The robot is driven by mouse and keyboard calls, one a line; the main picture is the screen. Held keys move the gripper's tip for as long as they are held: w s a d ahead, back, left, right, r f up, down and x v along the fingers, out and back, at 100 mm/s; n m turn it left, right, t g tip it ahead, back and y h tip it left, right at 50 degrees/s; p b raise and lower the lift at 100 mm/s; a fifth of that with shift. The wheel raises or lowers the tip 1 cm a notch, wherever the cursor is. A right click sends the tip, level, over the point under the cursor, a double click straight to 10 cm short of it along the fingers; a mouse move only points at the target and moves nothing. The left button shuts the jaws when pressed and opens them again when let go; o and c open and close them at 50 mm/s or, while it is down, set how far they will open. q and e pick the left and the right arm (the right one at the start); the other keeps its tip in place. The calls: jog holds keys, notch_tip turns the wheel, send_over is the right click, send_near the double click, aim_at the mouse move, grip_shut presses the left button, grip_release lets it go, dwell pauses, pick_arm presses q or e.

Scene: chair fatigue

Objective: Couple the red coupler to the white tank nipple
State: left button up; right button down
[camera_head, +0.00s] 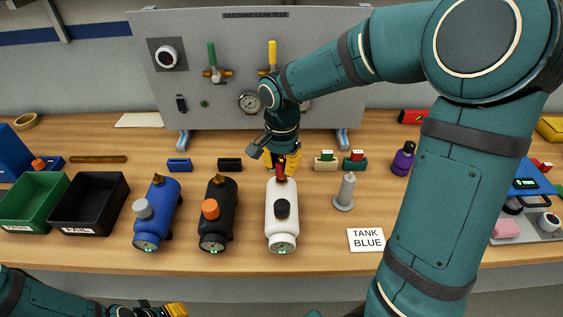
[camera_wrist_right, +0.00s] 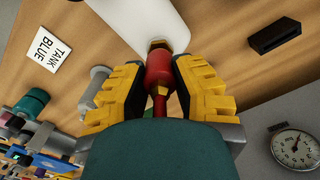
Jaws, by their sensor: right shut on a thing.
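The white tank (camera_head: 282,225) lies on the bench with a black knob on top and a gauge at its near end. My right gripper (camera_head: 283,163) is over its far end, shut on the red coupler (camera_head: 281,172). In the right wrist view the red coupler (camera_wrist_right: 159,68) sits between the yellow fingers, in line with the brass nipple (camera_wrist_right: 159,46) of the white tank (camera_wrist_right: 140,18). Coupler and nipple appear to meet; I cannot tell if they are locked. My left gripper (camera_head: 174,310) is low at the bottom edge, its opening unclear.
A blue tank (camera_head: 157,215) and a black tank (camera_head: 217,218) stand left of the white one. A grey stand (camera_head: 345,192) and a "TANK BLUE" card (camera_head: 366,240) are to its right. The leak test panel (camera_head: 200,120) rises behind. Bins (camera_head: 88,205) are at the left.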

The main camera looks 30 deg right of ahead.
aim_at(281, 157)
jog(key=shift+f, duration=0.45)
jog(key=c, duration=0.8)
grip_release()
jog(key=shift+r, duration=0.1)
notch_tip(281, 157, up, 12)
